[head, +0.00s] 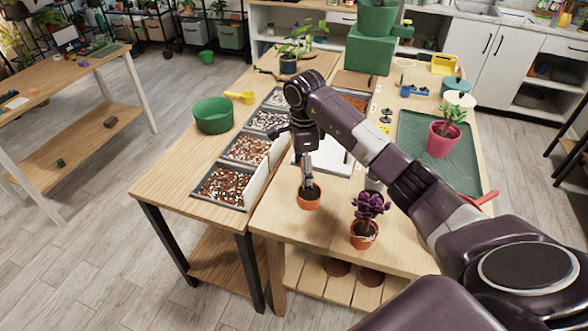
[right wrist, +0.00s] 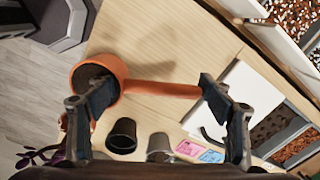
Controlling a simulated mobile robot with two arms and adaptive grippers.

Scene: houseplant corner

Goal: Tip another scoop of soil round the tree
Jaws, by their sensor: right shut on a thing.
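My right gripper (head: 307,177) hangs low over the near end of the table. In the right wrist view its fingers (right wrist: 157,92) are shut on an orange scoop (right wrist: 160,89), a round cup with a straight handle. The cup's inside is dark; I cannot tell how much soil it holds. The cup also shows in the head view (head: 309,200). A small tree-like green plant (head: 452,114) stands upright in a pink pot (head: 440,146), to the right of and apart from the gripper. My left gripper is not in view.
A purple plant (head: 370,205) in a terracotta pot stands close right of the scoop. Trays of soil mix (head: 222,188) line the left. A green tub (head: 212,115) and yellow scoop (head: 241,97) lie beyond. A green tray (head: 412,126) lies under the pink pot.

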